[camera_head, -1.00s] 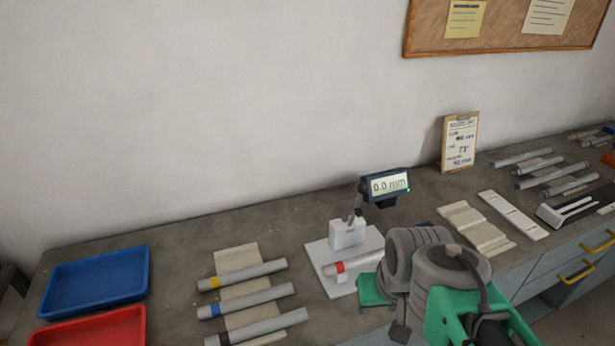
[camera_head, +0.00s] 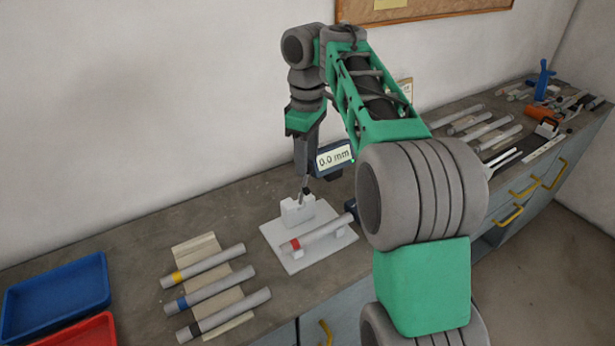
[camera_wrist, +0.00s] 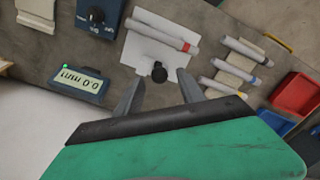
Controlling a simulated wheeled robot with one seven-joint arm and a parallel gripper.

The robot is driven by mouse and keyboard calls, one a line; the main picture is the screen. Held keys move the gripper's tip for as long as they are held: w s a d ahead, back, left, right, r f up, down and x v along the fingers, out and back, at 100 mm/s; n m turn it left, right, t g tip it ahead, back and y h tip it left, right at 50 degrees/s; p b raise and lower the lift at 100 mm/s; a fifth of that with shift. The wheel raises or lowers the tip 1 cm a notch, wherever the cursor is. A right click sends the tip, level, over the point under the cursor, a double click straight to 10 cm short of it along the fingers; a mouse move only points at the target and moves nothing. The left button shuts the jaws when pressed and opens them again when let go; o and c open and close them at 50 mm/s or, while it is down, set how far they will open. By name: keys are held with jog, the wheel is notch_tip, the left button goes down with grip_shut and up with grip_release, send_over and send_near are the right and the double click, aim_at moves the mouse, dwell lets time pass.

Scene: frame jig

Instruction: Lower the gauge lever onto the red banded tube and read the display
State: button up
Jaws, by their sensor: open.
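The red banded tube (camera_head: 322,232) lies on small white supports on the white gauge base (camera_head: 283,258); it also shows in the wrist view (camera_wrist: 158,35). Behind it stands a white block (camera_head: 297,211) bearing the dark gauge lever (camera_head: 306,192), raised clear of the tube. In the wrist view the lever's round black knob (camera_wrist: 159,72) appears between my fingertips; contact cannot be told. My gripper (camera_head: 304,178) is open, pointing down above the block, and shows in the wrist view (camera_wrist: 157,84). The display (camera_head: 334,159) reads 0.0 mm, its green light lit.
Tubes with yellow, blue and black bands (camera_head: 218,286) lie on a ribbed rest at left, beside blue (camera_head: 58,290) and red (camera_head: 85,333) trays. A dark box with a knob (camera_wrist: 97,18) sits beside the gauge. The wall is close behind.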

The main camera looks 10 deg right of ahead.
aim_at(304, 188)
notch_tip(304, 188, down, 4)
jog(key=shift+r+b, duration=0.15)
jog(key=shift+b, duration=0.9)
jog(key=shift+r, duration=0.1)
jog(key=c, duration=0.9)
